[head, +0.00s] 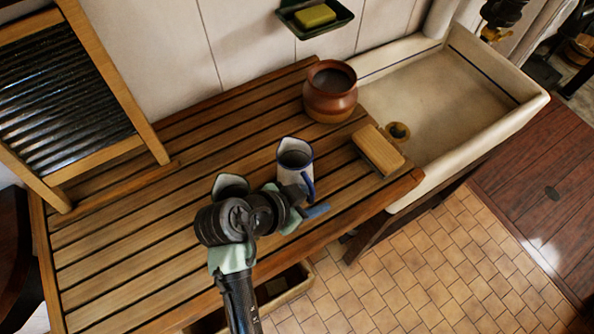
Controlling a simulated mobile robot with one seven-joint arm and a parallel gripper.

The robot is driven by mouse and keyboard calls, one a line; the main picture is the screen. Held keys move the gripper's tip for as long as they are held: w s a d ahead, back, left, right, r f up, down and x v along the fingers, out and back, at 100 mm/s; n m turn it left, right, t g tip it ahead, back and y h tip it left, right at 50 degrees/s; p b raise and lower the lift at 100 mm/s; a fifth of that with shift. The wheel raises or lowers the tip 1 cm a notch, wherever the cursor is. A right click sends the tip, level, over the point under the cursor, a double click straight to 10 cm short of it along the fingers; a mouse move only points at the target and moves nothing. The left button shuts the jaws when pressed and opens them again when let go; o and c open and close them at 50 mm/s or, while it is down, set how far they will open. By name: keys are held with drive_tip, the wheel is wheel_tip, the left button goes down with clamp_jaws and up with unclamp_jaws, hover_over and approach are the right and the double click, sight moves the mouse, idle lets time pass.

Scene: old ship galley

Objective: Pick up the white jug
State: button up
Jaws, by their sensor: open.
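The white jug (293,165) stands upright on the slatted wooden drainboard (110,240), left of the wooden block. It has a dark rim and a blue handle on its right side. My gripper (296,193) is open and lies just in front of the jug, overlapping its lower front in the picture. The fingertips are hard to make out, and I cannot tell whether they touch the jug. The jug's mouth and handle are in plain view; part of its base is hidden.
A brown clay pot (330,92) stands behind the jug. A wooden block (379,150) lies to its right, beside the stone sink (440,90). A washboard (70,95) leans at left. A soap dish (314,18) hangs on the wall. The drainboard's left part is clear.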

clamp_jaws()
drive_tip(key=shift+s, duration=0.1)
idle(1.3)
